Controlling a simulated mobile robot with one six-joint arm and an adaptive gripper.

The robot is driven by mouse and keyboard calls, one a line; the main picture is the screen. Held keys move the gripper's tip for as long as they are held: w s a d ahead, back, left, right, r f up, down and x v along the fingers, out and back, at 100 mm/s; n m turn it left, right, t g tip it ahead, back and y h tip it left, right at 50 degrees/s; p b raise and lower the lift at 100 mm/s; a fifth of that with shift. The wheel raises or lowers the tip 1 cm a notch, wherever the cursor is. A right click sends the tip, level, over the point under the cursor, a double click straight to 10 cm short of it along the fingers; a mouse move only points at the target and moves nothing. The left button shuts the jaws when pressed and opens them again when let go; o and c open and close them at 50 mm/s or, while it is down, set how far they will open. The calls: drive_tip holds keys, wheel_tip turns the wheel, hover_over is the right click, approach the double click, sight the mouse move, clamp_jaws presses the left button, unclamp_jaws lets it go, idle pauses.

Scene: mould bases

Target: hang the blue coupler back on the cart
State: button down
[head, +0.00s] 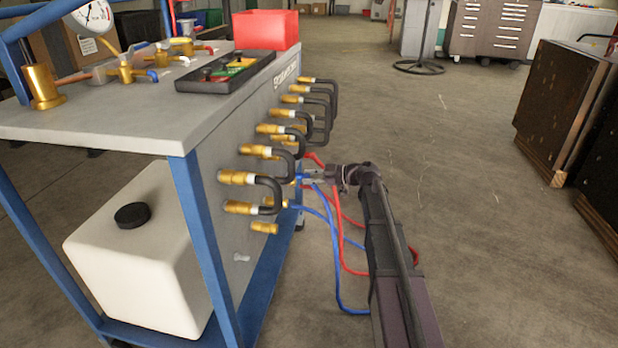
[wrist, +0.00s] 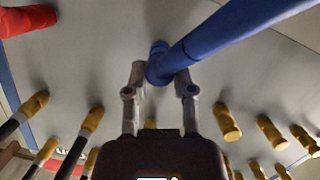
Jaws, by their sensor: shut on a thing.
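The blue coupler (wrist: 158,65) is between the two fingers of my gripper (wrist: 160,82), with a thick blue hose (wrist: 235,32) running from it to the upper right in the wrist view. My gripper (head: 312,177) is shut on it beside the cart's grey side panel (head: 235,150). In the head view the blue coupler (head: 301,177) shows only as a small piece at the fingertips. The coupler's far end faces the grey panel; I cannot tell whether it touches it. Any hook or peg behind it is hidden.
Several brass fittings (head: 238,178) with black looped hoses (head: 276,190) stick out of the panel close to my gripper. Red hoses (head: 340,235) and blue hoses (head: 335,260) hang below it. A black tray (head: 190,88) and red bin (head: 266,28) stand on top. Open floor lies right.

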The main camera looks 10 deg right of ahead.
drive_tip(key=shift+w+a, duration=0.15)
drive_tip(key=shift+a, duration=0.3)
idle(0.3)
drive_tip(key=shift+c, duration=1.9)
unclamp_jaws()
drive_tip(key=shift+o, duration=0.2)
drive_tip(key=o, duration=0.3)
drive_tip(key=shift+o, duration=0.2)
drive_tip(key=shift+d, duration=0.15)
drive_tip(key=p+v, duration=0.1)
drive_tip(key=v, duration=0.6)
drive_tip(key=shift+p, duration=0.35)
